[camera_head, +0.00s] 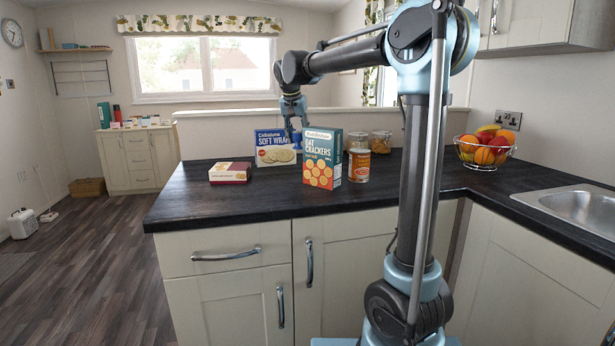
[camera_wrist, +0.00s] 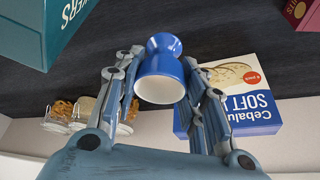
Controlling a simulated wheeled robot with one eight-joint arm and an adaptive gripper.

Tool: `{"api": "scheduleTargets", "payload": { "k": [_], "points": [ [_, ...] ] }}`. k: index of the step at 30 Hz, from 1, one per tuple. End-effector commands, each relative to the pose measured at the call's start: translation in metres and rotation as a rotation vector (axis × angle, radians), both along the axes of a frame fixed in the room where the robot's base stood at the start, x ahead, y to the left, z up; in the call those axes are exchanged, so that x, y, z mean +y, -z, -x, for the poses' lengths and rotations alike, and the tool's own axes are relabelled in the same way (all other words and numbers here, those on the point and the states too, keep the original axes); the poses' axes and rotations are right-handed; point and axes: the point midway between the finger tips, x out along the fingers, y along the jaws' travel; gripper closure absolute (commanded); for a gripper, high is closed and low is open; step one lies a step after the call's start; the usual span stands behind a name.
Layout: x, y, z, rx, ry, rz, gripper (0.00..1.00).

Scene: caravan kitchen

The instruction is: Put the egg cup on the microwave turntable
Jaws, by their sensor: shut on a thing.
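The egg cup (camera_wrist: 160,66) is blue outside and white inside, and shows in the wrist view between the two fingers of my gripper (camera_wrist: 161,57). The fingers are shut on it from both sides, and its open bowl faces the wrist camera. In the head view my gripper (camera_head: 291,128) points down over the back of the counter, beside the soft wraps box and behind the oat crackers box. I cannot make out the egg cup there. No microwave or turntable shows in either view.
On the dark counter (camera_head: 190,200) stand an oat crackers box (camera_head: 322,158), a soft wraps box (camera_head: 272,150), a small red-and-cream box (camera_head: 230,172), an orange-labelled can (camera_head: 359,166) and glass jars (camera_head: 381,142). A fruit bowl (camera_head: 484,152) and sink (camera_head: 585,207) are at right.

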Motion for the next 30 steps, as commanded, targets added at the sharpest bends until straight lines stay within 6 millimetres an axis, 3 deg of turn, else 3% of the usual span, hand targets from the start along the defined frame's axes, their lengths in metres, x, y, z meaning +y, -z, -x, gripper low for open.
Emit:
{"api": "scheduleTargets", "payload": {
  "k": [8,18,21,25,30],
  "points": [
    [-0.013,-0.003,-0.003,0.001,0.024,0.0,0.87],
    [-0.005,-0.068,0.03,0.006,0.207,0.002,0.87],
    [-0.003,-0.077,0.036,0.003,0.241,0.001,0.87],
    [-0.003,-0.065,0.038,0.004,0.254,0.003,0.87],
    [-0.004,-0.029,0.038,0.004,0.253,0.002,0.87]
  ]
}}
